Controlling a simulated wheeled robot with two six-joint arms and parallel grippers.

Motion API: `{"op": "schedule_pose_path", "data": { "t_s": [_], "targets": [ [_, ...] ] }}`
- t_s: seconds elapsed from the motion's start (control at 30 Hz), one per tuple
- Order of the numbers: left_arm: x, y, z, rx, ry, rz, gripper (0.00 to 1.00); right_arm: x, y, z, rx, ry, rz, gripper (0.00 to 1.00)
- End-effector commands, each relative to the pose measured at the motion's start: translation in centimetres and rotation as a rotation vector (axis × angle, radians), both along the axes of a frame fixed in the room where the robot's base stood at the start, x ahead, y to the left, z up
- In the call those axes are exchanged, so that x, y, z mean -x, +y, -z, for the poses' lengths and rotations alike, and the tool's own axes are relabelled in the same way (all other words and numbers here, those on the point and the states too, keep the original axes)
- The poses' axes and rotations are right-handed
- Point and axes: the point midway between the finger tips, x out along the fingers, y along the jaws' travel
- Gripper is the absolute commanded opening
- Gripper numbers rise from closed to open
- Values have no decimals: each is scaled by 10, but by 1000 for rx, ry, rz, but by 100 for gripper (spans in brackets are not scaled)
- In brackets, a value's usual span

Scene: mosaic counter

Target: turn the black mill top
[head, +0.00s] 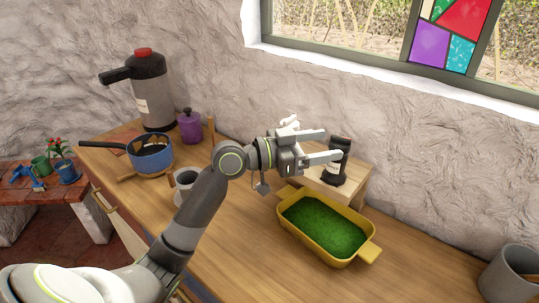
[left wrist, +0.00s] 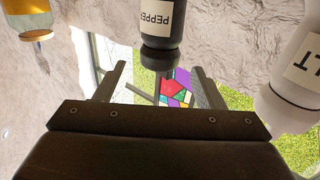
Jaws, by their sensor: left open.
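The black mill (head: 334,170) stands upright on a small wooden riser at the back of the counter. In the left wrist view the black mill (left wrist: 160,38) appears upside down, with a white PEPPER label and a narrower top pointing between the fingers. My left gripper (head: 333,145) is open beside the upper part of the mill, its fingers pointing right. Its two fingers also show in the left wrist view (left wrist: 160,88), one on each side of the mill's top. I cannot tell whether they touch it. My right gripper is not in view.
A white mill (left wrist: 292,75) lettered LT is close on the right in the left wrist view. The wooden riser (head: 358,192) stands behind a yellow dish (head: 325,260) with green filling. Front counter is clear.

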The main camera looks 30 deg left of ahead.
Motion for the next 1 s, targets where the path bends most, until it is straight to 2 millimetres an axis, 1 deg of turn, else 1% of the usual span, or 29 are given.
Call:
{"op": "schedule_pose_path", "data": {
  "t_s": [0.03,0.1,0.4,0.8,1.0],
  "targets": [
    [6,7,3,-6,-1,-1,63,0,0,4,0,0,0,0],
    [13,15,3,-6,0,-2,63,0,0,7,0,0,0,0],
    [40,44,3,-6,0,-1,63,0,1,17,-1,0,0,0],
    [69,74,2,-6,3,1,63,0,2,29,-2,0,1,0],
    [80,86,2,-4,0,3,63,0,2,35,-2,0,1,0]
  ]
}}
